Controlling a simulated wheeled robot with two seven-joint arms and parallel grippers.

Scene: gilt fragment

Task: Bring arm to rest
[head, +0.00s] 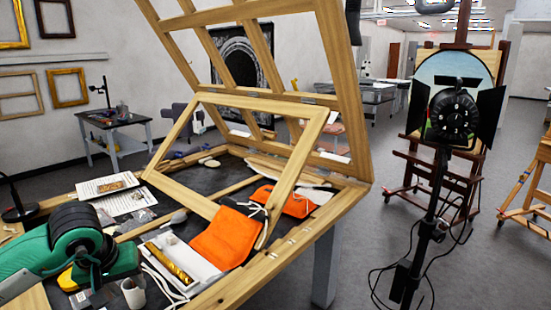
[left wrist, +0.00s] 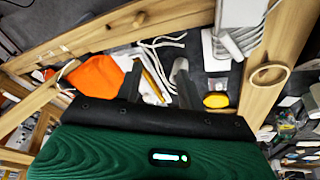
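My left arm is green and black and comes in from the left in the head view. Its gripper (head: 112,278) is over the near left part of the worktable (head: 262,272). In the left wrist view the two dark fingers (left wrist: 159,88) stand apart with nothing held between them. A gilt fragment (head: 169,262) lies in a long white tray (head: 203,268), right of the gripper. The fragment also shows beyond the fingers in the left wrist view (left wrist: 152,79). My right gripper is in neither view.
An orange cloth bag (head: 226,238) lies beside the tray. A wooden frame (head: 170,192) leans across the table under a raised wooden lattice (head: 325,60). A small pale cup (head: 133,293) is close to the gripper. A black lamp (head: 452,115) on a stand is at right.

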